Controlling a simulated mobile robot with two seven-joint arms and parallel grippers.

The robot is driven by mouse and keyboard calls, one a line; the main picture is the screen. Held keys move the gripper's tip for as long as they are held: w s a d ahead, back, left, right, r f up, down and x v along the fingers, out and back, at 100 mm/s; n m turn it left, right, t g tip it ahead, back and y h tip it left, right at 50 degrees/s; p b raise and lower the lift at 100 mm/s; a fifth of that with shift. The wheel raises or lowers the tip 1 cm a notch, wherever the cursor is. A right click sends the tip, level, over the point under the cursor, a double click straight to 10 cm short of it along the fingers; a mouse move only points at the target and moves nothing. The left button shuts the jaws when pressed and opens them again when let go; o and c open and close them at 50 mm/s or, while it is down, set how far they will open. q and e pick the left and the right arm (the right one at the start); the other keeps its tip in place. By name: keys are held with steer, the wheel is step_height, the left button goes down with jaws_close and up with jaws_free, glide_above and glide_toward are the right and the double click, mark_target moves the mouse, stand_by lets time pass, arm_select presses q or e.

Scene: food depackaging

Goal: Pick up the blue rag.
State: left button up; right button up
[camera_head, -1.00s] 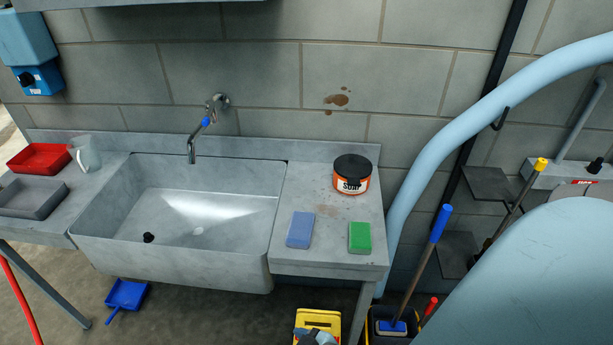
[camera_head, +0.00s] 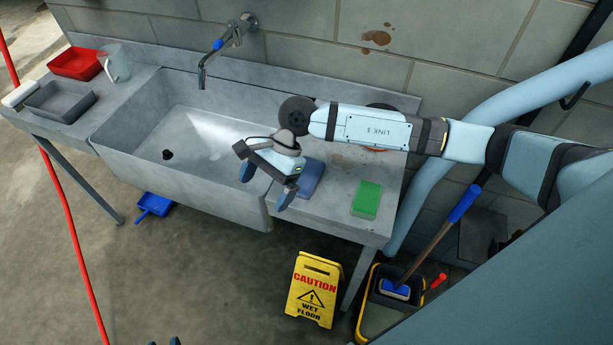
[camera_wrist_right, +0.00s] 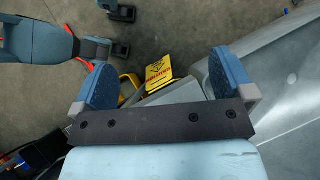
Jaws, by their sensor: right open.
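The blue rag (camera_head: 310,180) lies flat on the counter right of the sink basin, partly hidden by my right gripper and arm. My right gripper (camera_head: 267,186) hangs just left of the rag, over the basin's right front edge. Its jaws are open and empty, and its fingers point down and to the left. In the right wrist view the gripper's two fingers (camera_wrist_right: 165,80) stand wide apart with nothing between them; I cannot make out the rag there. My left gripper (camera_wrist_right: 121,30) shows at the top of that view, its fingers apart and empty.
A green sponge (camera_head: 366,199) lies right of the rag. A soap tub behind is mostly hidden by my arm. The metal sink (camera_head: 110,145) and tap (camera_head: 225,42) are left. A yellow caution sign (camera_head: 314,289) and mop bucket (camera_head: 375,318) stand on the floor.

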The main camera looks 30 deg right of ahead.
steer(key=w+d+r+n+t+h, duration=0.1)
steer(key=w+d+n+h, duration=0.2)
steer(key=d, duration=0.4)
steer(key=w+d+r+t+h, duration=0.1)
steer(key=w+d+h, duration=0.3)
steer(key=d, duration=0.2)
steer(key=p, duration=0.2)
glide_above(306, 172)
step_height(306, 172, down, 8)
steer(key=shift+w+d, duration=0.1)
steer(key=shift+d, duration=0.05)
steer(key=f+p, duration=0.1)
steer(key=f, duration=0.1)
steer(key=f+p, duration=0.1)
steer(key=f, duration=0.1)
steer(key=shift+s+a+f, duration=0.2)
steer(key=shift+f, duration=0.5)
steer(key=c, duration=0.9)
steer(key=shift+r, duration=0.1)
